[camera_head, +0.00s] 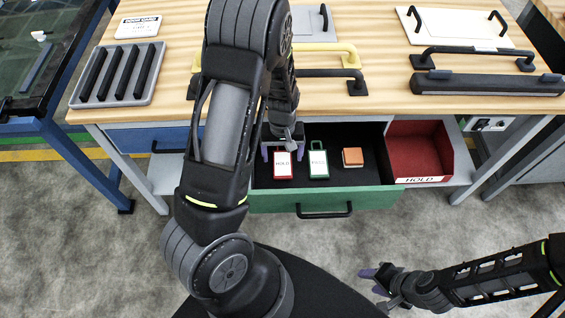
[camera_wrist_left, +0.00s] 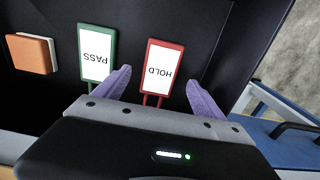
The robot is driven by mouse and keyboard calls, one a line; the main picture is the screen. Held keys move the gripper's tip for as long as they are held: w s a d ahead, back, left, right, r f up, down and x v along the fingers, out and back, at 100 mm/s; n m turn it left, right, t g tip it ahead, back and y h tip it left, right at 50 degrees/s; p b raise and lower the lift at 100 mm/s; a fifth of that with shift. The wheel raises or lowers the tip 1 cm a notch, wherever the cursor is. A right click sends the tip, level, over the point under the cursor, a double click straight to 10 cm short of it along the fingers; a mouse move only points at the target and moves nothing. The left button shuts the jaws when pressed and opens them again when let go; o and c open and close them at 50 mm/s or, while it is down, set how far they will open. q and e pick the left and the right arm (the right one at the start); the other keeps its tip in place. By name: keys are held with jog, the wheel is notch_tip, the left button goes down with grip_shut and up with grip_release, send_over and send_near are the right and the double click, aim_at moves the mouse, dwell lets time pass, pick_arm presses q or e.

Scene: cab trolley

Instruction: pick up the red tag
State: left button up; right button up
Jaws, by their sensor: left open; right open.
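The red tag (camera_head: 283,165) has a white face reading HOLD and lies in the open green-fronted drawer (camera_head: 300,202). In the left wrist view the red tag (camera_wrist_left: 163,68) lies between and just beyond the fingertips. My left gripper (camera_head: 282,152) is open over the red tag, with its purple fingers (camera_wrist_left: 160,86) on either side of the tag's lower part and nothing held. Whether the fingers touch the tag cannot be told. My right gripper (camera_head: 374,280) is open and empty, low over the floor at the right.
A green PASS tag (camera_head: 318,164) lies beside the red one, then an orange block (camera_head: 353,157). A red bin (camera_head: 418,150) labelled HOLD stands right of the drawer. Handles, a grey slotted tray (camera_head: 118,73) and plates lie on the wooden tabletop (camera_head: 400,110).

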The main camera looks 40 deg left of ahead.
aim_at(283, 163)
pick_arm(q)
notch_tip(283, 163, down, 4)
jog(key=shift+r, duration=0.25)
jog(key=shift+c, duration=0.4)
jog(key=c, duration=1.4)
